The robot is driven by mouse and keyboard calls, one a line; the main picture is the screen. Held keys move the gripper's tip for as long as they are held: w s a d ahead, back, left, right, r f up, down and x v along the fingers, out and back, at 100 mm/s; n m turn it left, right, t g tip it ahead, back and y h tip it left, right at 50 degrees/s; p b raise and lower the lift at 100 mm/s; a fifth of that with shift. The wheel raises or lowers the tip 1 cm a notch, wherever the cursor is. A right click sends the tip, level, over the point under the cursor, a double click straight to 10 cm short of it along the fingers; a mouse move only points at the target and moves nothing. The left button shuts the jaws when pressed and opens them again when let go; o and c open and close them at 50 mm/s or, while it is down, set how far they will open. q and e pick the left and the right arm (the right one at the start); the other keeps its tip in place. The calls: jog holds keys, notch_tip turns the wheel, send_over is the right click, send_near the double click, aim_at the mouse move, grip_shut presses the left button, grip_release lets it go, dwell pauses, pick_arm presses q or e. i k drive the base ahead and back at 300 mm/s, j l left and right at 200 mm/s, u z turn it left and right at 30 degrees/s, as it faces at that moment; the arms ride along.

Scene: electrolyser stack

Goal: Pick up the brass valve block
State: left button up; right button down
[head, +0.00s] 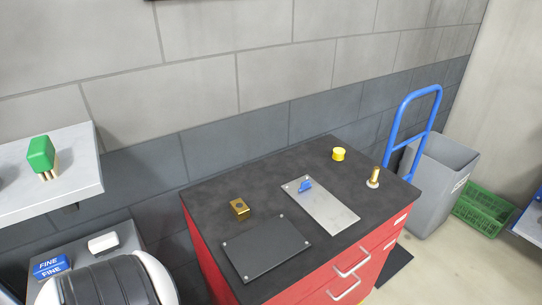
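The brass valve block (240,208) is a small gold-coloured cube with a dark round hole in its top. It sits on the dark top of the red drawer cabinet (209,256), near its left side, just behind a dark flat plate (265,248). It stands apart from the things around it, and nothing covers it.
A silver plate (335,214) with a blue piece, a yellow cap (338,154) and an upright brass fitting (374,178) stand on the cabinet. A grey shelf (75,185) with a green brush-like object (41,154) juts in at left. A grey bin (440,185) stands at right.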

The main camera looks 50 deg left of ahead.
aim_at(238, 208)
jog(key=u, duration=1.75)
